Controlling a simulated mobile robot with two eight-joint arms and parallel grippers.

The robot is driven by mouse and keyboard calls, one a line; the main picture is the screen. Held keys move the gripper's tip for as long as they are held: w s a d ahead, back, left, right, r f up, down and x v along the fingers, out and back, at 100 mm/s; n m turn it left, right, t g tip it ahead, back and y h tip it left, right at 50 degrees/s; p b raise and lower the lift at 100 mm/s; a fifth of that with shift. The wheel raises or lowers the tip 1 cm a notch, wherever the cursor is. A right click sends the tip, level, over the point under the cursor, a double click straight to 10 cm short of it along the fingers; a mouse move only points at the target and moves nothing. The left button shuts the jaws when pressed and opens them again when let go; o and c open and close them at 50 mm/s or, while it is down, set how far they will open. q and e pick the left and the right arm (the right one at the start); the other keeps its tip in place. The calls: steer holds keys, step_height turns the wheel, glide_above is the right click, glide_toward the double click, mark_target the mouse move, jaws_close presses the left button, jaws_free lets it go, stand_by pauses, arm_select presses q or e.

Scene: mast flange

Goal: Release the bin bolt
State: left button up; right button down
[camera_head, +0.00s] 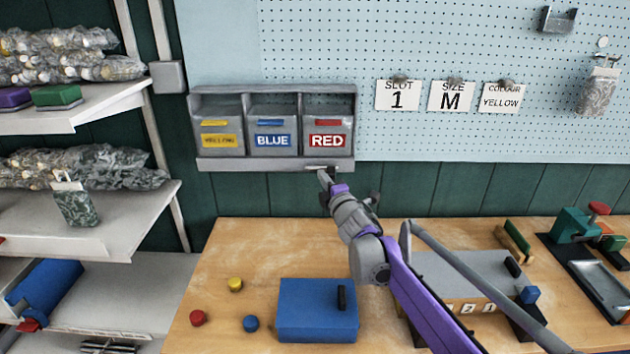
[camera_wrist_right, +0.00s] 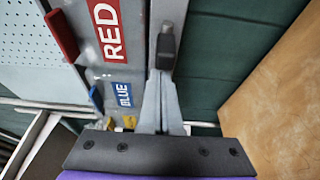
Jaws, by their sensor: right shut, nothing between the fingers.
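The grey bin rack (camera_head: 276,165) hangs on the pegboard wall with yellow, blue and red labelled bins. A small pale bolt piece (camera_head: 318,168) shows on its lower ledge below the red bin (camera_head: 327,138). My right gripper (camera_head: 323,176) is at that ledge, under the red bin. In the right wrist view the shut fingers (camera_wrist_right: 160,78) are empty and point at a dark knob (camera_wrist_right: 166,47) on the grey ledge. The fingertips are close to or touching the knob; I cannot tell which. My left gripper is not in view.
The wooden bench (camera_head: 225,260) below holds a blue box (camera_head: 310,312), red, yellow and blue discs, and a grey box (camera_head: 470,272). Shelves with wrapped goods stand at left. Cards reading slot 1, M and yellow hang right of the rack.

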mark_target(335, 169)
steer(key=shift+w+d, duration=0.1)
steer(key=shift+w, duration=0.1)
steer(key=d+b, duration=0.2)
steer(key=d, duration=0.2)
steer(key=shift+s+d, duration=0.1)
steer(key=shift+d, duration=0.2)
